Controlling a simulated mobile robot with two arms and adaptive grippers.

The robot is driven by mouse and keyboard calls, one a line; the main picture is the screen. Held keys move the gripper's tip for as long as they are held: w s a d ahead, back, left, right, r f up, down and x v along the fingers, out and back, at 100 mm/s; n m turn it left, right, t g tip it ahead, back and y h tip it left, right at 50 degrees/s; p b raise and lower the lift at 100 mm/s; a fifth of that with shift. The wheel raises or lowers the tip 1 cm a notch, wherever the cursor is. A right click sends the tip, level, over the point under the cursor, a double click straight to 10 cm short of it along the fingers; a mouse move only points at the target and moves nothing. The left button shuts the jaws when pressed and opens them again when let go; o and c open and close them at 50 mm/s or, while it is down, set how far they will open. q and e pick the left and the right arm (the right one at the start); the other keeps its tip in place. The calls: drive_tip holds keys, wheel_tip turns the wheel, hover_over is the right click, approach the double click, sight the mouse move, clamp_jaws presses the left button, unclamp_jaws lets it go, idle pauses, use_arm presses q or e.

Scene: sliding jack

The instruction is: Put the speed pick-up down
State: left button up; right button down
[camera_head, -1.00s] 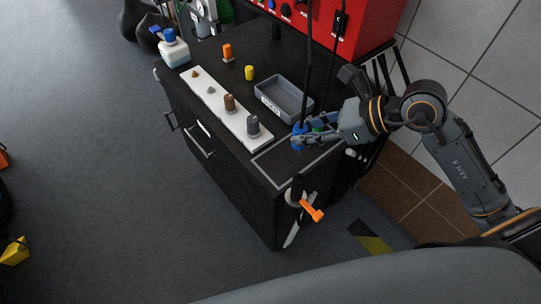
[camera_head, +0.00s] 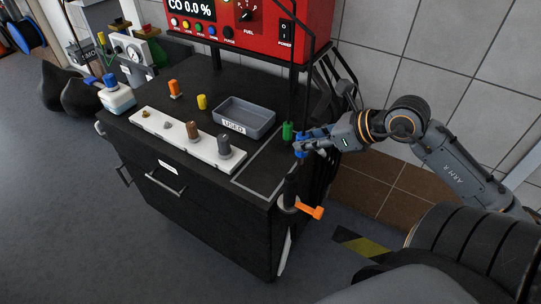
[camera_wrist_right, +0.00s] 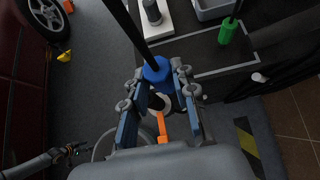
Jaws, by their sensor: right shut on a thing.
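The speed pick-up appears to be the blue piece on a black cable (camera_head: 299,150). It also shows in the right wrist view (camera_wrist_right: 157,70). My right gripper (camera_head: 303,146) is shut on it near the right edge of the black cabinet top, beside the grey outlined area (camera_head: 258,170). In the right wrist view my right gripper's fingers (camera_wrist_right: 160,86) stand either side of the blue piece. Whether its lower end touches anything is unclear. My left gripper (camera_wrist_right: 70,150) shows small at the lower left of that view; its fingers are too small to read.
A green piece on another black cable (camera_head: 288,130) is close behind the blue one. A grey tray (camera_head: 246,116) and a white strip with fittings (camera_head: 180,140) stand on the cabinet. An orange lever (camera_head: 311,211) sticks out at the front corner.

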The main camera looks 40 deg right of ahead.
drive_tip(key=p+x, duration=0.1)
drive_tip(key=x, duration=0.4)
drive_tip(key=f+p+x, duration=0.1)
drive_tip(key=x, duration=0.5)
drive_tip(key=s+d+p+x, duration=0.1)
drive_tip(key=x, duration=0.4)
drive_tip(key=shift+w+f, duration=0.15)
drive_tip(key=shift+f, duration=0.2)
use_arm(q)
drive_tip(key=r, duration=0.3)
drive_tip(key=shift+a, duration=0.25)
use_arm(e)
drive_tip(key=shift+f, duration=0.2)
use_arm(q)
drive_tip(key=shift+f, duration=0.1)
use_arm(e)
drive_tip(key=shift+f, duration=0.1)
drive_tip(key=c, duration=1.1)
unclamp_jaws()
use_arm(q)
drive_tip(key=shift+a, duration=0.1)
use_arm(e)
drive_tip(key=shift+o, duration=0.2)
